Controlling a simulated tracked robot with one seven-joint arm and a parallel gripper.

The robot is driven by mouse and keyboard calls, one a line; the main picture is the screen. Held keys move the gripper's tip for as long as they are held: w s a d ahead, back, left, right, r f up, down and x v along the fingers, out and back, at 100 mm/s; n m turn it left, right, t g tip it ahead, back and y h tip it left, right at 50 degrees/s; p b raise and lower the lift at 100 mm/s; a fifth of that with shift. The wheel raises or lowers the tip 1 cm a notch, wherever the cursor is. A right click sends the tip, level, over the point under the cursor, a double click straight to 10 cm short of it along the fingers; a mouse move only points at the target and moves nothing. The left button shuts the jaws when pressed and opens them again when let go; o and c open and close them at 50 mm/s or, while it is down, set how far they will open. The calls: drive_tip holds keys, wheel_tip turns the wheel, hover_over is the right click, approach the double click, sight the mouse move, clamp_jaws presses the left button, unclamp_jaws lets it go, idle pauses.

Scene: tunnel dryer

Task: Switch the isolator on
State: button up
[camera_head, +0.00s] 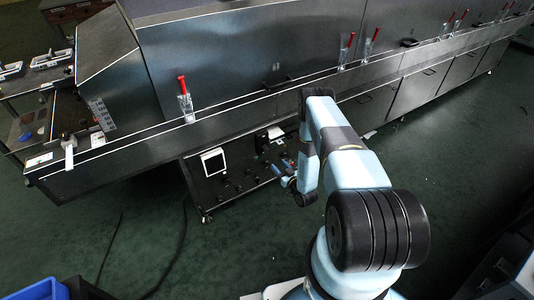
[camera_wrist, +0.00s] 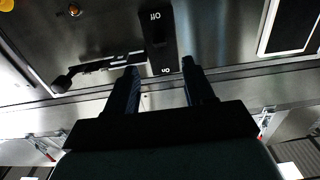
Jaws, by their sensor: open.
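In the wrist view, a black upright part (camera_wrist: 160,38) on the grey metal panel carries upside-down white lettering, "Off" at its upper end and "on" at its lower end; it appears to be the isolator. My gripper (camera_wrist: 160,75) is open, its two dark fingers pointing at the panel on either side of the lower, "on" end. Nothing shows between the fingers, and I cannot tell if they touch the part.
A black lever with a knob (camera_wrist: 64,82) lies left of the isolator. An amber round fitting (camera_wrist: 73,10) and a pale-framed dark panel (camera_wrist: 290,27) are on the same face. The long dryer body (camera_head: 240,50) has red-handled fittings (camera_head: 184,95). Green floor (camera_head: 130,240) is open in front.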

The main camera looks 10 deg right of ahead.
sight(265, 149)
drive_tip(key=x, duration=1.1)
drive_tip(key=shift+w, duration=0.3)
drive_tip(key=shift+c, duration=0.4)
clamp_jaws()
